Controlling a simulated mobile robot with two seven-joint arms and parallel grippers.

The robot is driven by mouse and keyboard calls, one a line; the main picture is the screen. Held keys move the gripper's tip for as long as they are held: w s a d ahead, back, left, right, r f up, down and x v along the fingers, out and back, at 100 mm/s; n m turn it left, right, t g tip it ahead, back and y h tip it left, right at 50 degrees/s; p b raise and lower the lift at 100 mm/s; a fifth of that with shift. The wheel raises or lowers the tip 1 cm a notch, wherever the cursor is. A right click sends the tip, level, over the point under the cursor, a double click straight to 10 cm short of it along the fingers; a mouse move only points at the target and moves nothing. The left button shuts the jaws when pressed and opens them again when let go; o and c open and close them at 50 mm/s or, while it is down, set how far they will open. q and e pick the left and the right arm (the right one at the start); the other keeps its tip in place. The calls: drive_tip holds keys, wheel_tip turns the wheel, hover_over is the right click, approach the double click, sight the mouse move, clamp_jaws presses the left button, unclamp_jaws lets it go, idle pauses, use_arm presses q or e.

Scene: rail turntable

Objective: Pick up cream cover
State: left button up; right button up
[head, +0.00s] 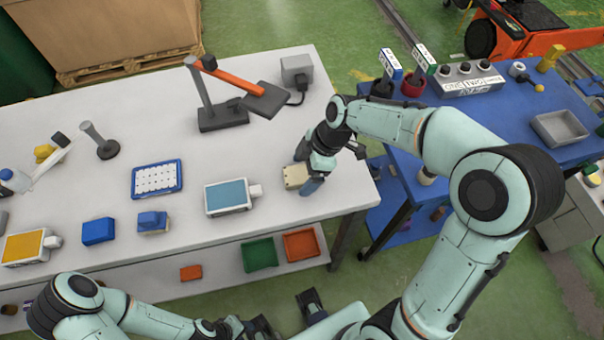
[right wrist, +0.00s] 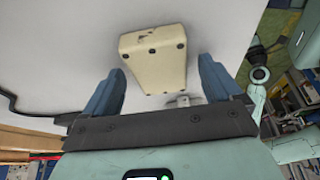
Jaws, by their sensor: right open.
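The cream cover (head: 294,177) lies on the white table near its right end. In the right wrist view the cream cover (right wrist: 154,58) is a tapered block with dark screws and a notch. My right gripper (head: 306,177) is open at the cover. In the right wrist view its two blue fingers (right wrist: 161,68) stand apart on either side of the cover's near end, with visible gaps. In the head view the gripper hides part of the cover. My left gripper (head: 262,326) is low at the bottom edge, away from the cover; its jaws are unclear.
A blue-screened device (head: 228,196) stands left of the cover on the white table (head: 262,152). A lamp-like stand with an orange arm (head: 234,78) is behind. The blue table (head: 535,108) at right holds a grey tray (head: 559,128). Green (head: 258,254) and orange (head: 300,244) bins sit below.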

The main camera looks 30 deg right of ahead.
drive_tip(key=shift+f, duration=0.15)
drive_tip(key=c, duration=1.4)
